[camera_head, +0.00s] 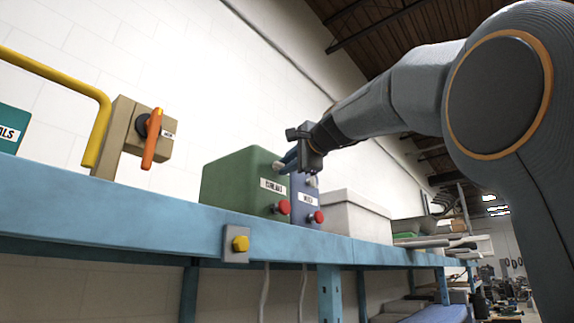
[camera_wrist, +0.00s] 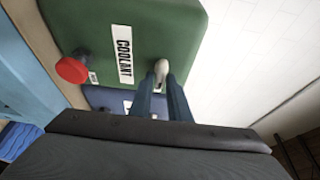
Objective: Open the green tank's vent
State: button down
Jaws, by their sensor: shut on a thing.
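The green tank (camera_head: 240,183) stands on the blue shelf and carries a white label. In the wrist view the label on the green tank (camera_wrist: 185,30) reads COOLANT. A red knob (camera_head: 283,207) sits low on its front; it also shows in the wrist view (camera_wrist: 72,68). The tank's pale vent (camera_wrist: 161,68) sticks out near the top of the same face. My gripper (camera_head: 287,160) reaches in from the right, with its blue fingers (camera_wrist: 162,88) shut on the vent. The fingertips hide part of the vent.
A blue tank (camera_head: 303,207) with its own red knob (camera_head: 317,217) and pale vent (camera_head: 312,182) stands close on the right. A grey-white box (camera_head: 355,216) follows. Left are an orange-handled switch (camera_head: 152,138) and yellow pipe (camera_head: 75,75). A yellow button (camera_head: 240,244) is on the shelf edge (camera_head: 150,220).

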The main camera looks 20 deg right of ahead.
dwell(0.3)
jog(key=c, duration=1.8)
grip_release()
jog(key=b+v, duration=0.4)
jog(key=v, duration=0.3)
jog(key=shift+s, duration=0.4)
